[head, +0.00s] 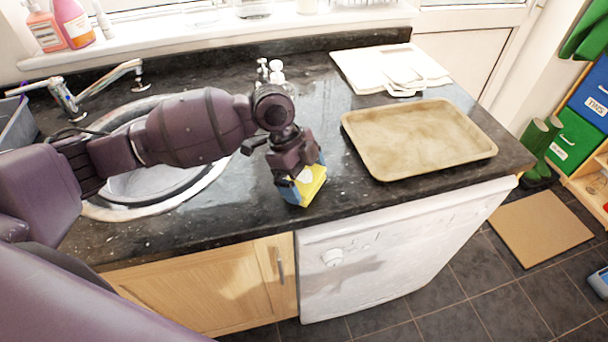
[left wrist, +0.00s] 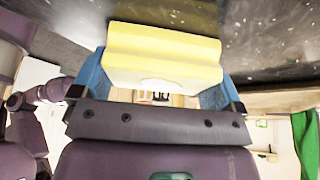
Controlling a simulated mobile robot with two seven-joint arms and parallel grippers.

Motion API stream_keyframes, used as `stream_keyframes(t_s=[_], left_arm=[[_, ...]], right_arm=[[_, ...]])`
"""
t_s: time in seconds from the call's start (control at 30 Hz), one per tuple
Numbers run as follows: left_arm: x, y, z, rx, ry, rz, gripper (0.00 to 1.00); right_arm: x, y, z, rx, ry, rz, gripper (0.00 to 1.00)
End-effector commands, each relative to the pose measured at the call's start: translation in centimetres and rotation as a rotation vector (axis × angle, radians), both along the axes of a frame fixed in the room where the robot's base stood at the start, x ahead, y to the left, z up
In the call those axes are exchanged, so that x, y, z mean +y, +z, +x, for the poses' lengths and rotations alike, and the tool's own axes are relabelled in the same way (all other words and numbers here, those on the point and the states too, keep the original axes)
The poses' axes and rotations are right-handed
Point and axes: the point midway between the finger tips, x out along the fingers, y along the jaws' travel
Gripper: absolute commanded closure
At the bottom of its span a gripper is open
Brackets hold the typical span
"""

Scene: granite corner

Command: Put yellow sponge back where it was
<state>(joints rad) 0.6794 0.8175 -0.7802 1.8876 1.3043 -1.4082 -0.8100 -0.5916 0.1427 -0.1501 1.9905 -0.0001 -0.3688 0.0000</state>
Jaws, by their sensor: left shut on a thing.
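The yellow sponge (head: 311,187) is held in my left gripper (head: 302,182), over the front part of the dark granite counter, between the sink and the tray. In the left wrist view the sponge (left wrist: 163,55) sits between the two blue fingers of my left gripper (left wrist: 160,85), which are shut on it. The dark counter surface is close to the sponge there; I cannot tell whether they touch. My right gripper is not seen in the head view.
A round sink (head: 150,188) lies left of the gripper, partly behind my arm. A beige tray (head: 420,138) lies to the right, with white boards (head: 388,68) behind it. A white appliance (head: 390,250) stands under the counter's front edge. Some counter between sink and tray is clear.

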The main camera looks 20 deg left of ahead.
Motion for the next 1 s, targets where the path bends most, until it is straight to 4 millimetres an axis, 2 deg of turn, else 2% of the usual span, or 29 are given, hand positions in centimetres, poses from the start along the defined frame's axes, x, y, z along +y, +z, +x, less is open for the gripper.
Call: stream_keyframes(t_s=[0.1, 0.33, 0.47, 1.0], left_arm=[[0.0, -0.1, 0.0, 0.0, 0.0, 0.0, 0.0], [0.0, 0.0, 0.0, 0.001, 0.0, 0.0, 0.0], [0.3, 1.0, 0.1, -0.001, 0.0, 0.002, 0.0], [3.8, 9.7, 0.7, -0.001, -0.001, 0.001, 0.0]], right_arm=[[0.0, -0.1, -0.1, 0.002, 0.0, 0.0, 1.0], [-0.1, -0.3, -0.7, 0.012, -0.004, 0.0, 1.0], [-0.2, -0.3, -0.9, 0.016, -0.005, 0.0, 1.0], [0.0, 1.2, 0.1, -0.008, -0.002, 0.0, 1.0]])
